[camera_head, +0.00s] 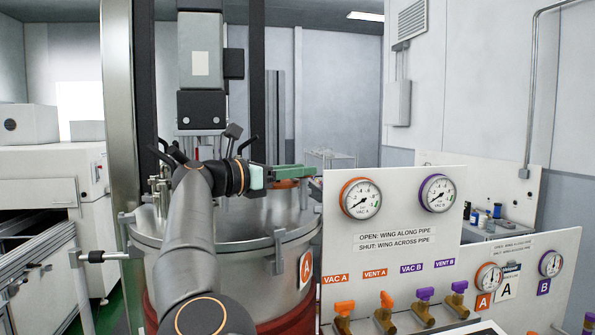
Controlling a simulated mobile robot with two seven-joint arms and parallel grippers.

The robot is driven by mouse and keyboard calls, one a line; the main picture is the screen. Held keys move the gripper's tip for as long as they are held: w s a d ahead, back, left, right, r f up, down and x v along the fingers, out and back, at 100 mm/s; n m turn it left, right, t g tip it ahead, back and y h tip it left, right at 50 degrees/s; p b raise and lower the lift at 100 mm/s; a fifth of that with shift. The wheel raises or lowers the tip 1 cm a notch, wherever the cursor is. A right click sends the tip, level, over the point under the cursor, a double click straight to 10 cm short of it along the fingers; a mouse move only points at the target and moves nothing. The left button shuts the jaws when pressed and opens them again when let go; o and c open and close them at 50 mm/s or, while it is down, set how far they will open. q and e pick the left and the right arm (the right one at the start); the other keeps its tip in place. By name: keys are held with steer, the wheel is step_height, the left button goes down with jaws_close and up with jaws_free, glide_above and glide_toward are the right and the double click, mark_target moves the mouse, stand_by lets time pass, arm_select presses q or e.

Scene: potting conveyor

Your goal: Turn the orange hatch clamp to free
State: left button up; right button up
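A large steel vessel (225,262) with a broad rim and several clamps around it stands left of centre.
A white valve panel (395,243) with gauges and orange and purple wing valves stands close at the right of the vessel. A grey column-mounted unit (200,65) hangs above the vessel. Black handles (168,153) stick up behind my wrist. A conveyor (35,262) lies at left.

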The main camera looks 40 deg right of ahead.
jaws_close()
steer(key=shift+r, duration=0.1)
stand_by(0.3)
steer(key=shift+w+r+m+g+p, duration=0.1)
steer(key=shift+r+m+g+p, duration=0.1)
steer(key=shift+m+g+p, duration=0.35)
steer(key=shift+g+p, duration=0.45)
steer(key=shift+f+m, duration=0.15)
steer(key=shift+m, duration=0.1)
steer(key=shift+f+g+y, duration=0.1)
steer(key=shift+g+y, duration=0.2)
steer(key=shift+o, duration=0.7)
jaws_free()
